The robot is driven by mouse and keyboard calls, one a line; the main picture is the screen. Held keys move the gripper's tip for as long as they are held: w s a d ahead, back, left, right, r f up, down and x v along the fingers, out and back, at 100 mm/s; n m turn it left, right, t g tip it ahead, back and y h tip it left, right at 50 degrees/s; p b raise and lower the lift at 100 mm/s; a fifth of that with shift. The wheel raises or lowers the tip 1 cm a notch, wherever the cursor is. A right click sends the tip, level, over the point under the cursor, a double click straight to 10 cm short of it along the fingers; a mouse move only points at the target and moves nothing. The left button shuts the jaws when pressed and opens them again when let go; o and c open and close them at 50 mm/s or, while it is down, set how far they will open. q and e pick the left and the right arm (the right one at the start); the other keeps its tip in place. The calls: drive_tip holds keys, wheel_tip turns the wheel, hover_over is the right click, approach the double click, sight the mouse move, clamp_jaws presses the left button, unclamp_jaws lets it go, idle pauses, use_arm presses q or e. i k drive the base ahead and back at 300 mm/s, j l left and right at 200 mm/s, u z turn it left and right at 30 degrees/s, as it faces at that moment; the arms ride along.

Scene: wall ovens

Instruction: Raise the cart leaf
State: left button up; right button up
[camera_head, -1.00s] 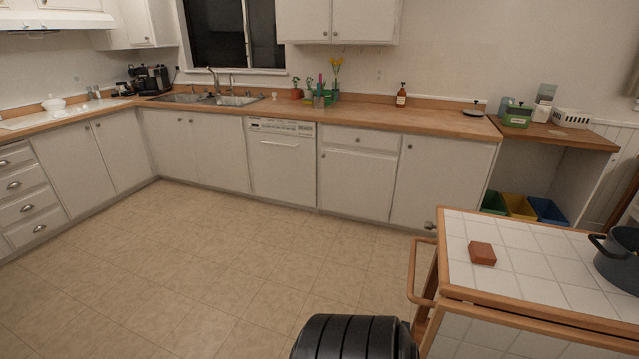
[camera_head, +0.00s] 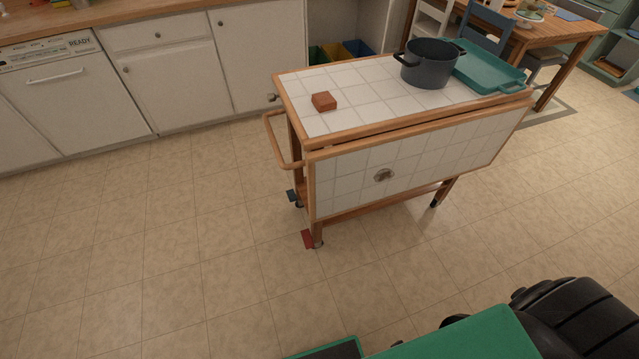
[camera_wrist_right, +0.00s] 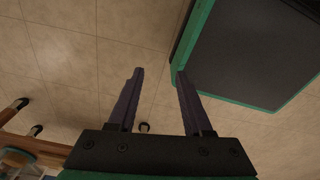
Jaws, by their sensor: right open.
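The cart (camera_head: 350,117) has a white-tiled top with wooden edging and a wooden handle at its left end. Its tiled leaf (camera_head: 420,160) hangs down along the near side, below the top's edge, with a round metal knob (camera_head: 384,175) on its face. My right gripper (camera_wrist_right: 157,72) shows in the right wrist view, its two fingers apart with nothing between them and floor beyond. In the head view, a black and green arm of mine is at the bottom right, well short of the cart. My left gripper is not in view.
On the cart top are a reddish-brown block (camera_head: 324,101), a dark blue pot (camera_head: 430,63) and a teal tray (camera_head: 490,68). Red pedals or stops (camera_head: 309,239) sit by a cart leg. White cabinets (camera_head: 180,85) stand behind. Floor in front of the leaf is clear.

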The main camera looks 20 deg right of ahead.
sight(343, 178)
drive_tip(key=z, duration=0.85)
drive_tip(key=i+j+z, duration=0.2)
drive_tip(key=j+z, duration=0.2)
drive_tip(key=j, duration=0.15)
drive_tip(key=i+j+z, duration=0.1)
drive_tip(key=j+z, duration=0.3)
drive_tip(key=j, duration=0.2)
drive_tip(key=j+z, duration=0.4)
drive_tip(key=j, duration=0.2)
